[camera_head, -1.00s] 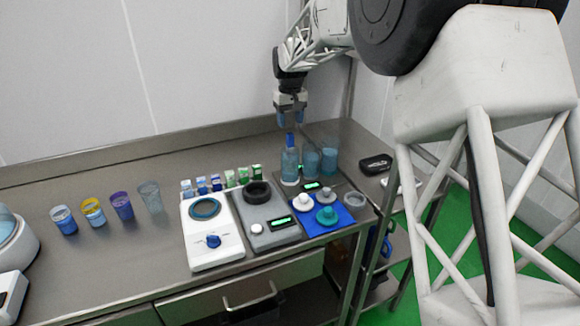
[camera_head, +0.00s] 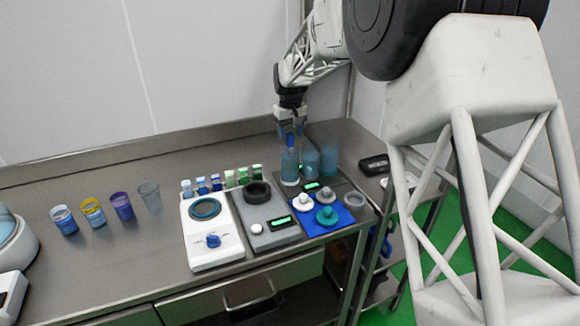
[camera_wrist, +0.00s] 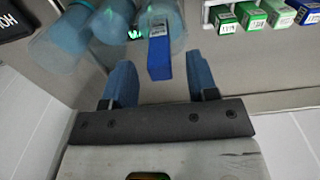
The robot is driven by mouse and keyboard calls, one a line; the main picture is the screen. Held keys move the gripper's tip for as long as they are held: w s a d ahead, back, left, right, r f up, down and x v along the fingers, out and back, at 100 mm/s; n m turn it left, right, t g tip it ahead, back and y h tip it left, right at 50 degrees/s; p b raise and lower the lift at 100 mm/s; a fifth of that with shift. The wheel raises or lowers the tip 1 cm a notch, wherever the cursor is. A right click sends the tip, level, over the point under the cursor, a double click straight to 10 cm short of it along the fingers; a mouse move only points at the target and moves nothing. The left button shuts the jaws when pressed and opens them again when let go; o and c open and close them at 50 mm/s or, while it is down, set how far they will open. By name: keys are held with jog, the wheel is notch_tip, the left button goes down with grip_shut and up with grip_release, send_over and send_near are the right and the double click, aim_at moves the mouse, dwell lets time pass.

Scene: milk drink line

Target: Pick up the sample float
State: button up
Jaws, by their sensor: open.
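The sample float, seen as a flat blue stem (camera_wrist: 159,58), stands up out of the left one of the tall teal see-through cylinders (camera_head: 290,168). Its lower part is hidden inside the liquid. My gripper (camera_head: 290,143) is open, pointing down right above this cylinder. In the wrist view, my gripper's blue fingers (camera_wrist: 160,78) lie on either side of the stem's top end, with a gap showing on each side. In the head view the stem's top is mostly covered by the fingers.
Two more teal cylinders (camera_head: 311,162) (camera_head: 329,160) stand close on the right. A row of small blue and green boxes (camera_head: 230,178) is to the left. In front are a grey scale (camera_head: 268,218) and a blue mat (camera_head: 341,227) with small parts. A black case (camera_head: 375,164) lies right.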

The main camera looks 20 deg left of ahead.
aim_at(290, 152)
jog(key=shift+f, duration=1.55)
jog(key=shift+c, duration=0.4)
grip_shut()
